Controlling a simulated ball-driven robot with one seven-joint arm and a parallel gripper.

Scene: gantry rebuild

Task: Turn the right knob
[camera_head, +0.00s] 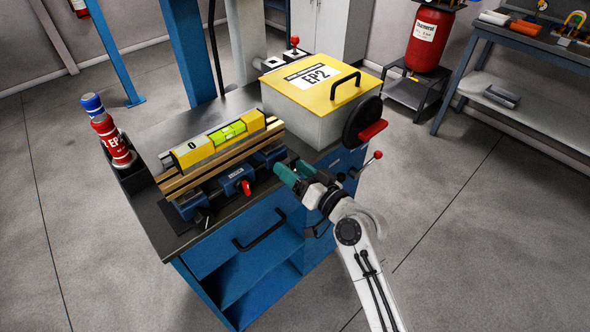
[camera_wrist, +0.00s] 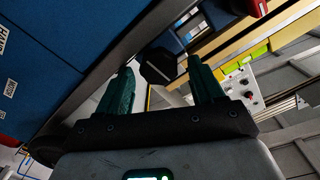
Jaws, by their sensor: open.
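My gripper (camera_wrist: 160,70) has two teal fingers, spread apart with nothing held between them. In the head view my gripper (camera_head: 286,173) is at the right front of the blue vise (camera_head: 236,181). A black faceted knob (camera_wrist: 157,66) shows between and beyond the fingertips in the wrist view; contact cannot be told. In the head view my gripper seems to hide this knob. A red handle (camera_head: 246,187) sits on the vise front, left of my gripper. Further right are a black wheel with a red grip (camera_head: 372,130) and a red-ball lever (camera_head: 377,155).
A yellow level (camera_head: 220,139) lies on wooden bars above the vise. A yellow-lidded box (camera_head: 318,100) stands behind, on the blue cabinet (camera_head: 235,262). A red spray bottle (camera_head: 111,143) stands at the left edge. The floor in front and to the right is clear.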

